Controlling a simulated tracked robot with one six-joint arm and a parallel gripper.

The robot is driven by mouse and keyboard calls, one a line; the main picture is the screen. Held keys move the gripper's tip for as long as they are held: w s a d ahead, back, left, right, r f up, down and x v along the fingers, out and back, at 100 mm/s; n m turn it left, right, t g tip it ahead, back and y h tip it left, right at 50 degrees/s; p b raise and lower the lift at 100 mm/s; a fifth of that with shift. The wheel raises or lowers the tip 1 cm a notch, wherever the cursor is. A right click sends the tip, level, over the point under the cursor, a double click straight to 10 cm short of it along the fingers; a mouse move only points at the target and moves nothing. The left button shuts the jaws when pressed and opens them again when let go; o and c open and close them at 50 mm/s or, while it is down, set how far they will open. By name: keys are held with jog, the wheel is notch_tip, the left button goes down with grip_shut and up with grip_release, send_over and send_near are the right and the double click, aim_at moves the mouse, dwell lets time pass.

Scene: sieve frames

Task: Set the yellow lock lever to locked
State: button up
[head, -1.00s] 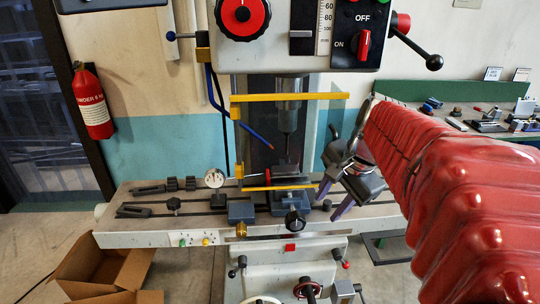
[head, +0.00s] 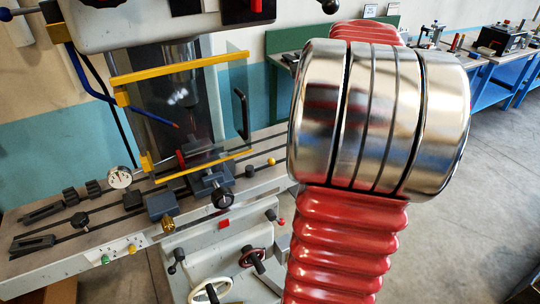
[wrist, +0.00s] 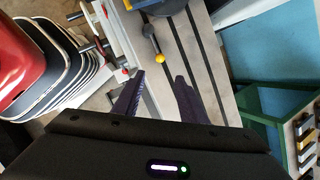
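The lock lever (wrist: 151,42) is a dark rod with a yellow ball at its end, by the grey slotted machine table in the wrist view. Its yellow ball (head: 271,160) also shows at the right part of the table in the head view. My gripper (wrist: 158,88) has two dark purple fingers spread apart with nothing between them. In the wrist view the ball appears just beyond the gap between the fingertips, apart from them. In the head view my arm hides the gripper. I cannot tell the lever's lock state.
The milling machine's table (head: 38,252) carries a dial gauge (head: 120,177), clamps and a vise. A clear guard with yellow bars (head: 180,70) stands above it. Handwheels (head: 252,258) project below. A green-backed bench (head: 285,42) stands behind at right.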

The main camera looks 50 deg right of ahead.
aim_at(273, 160)
jog(key=shift+w+a+f, duration=0.1)
jog(key=shift+w, duration=0.05)
jog(key=x, duration=1.3)
jog(key=shift+w+a+f, duration=0.1)
jog(key=shift+f, duration=0.2)
grip_shut()
dwell(0.3)
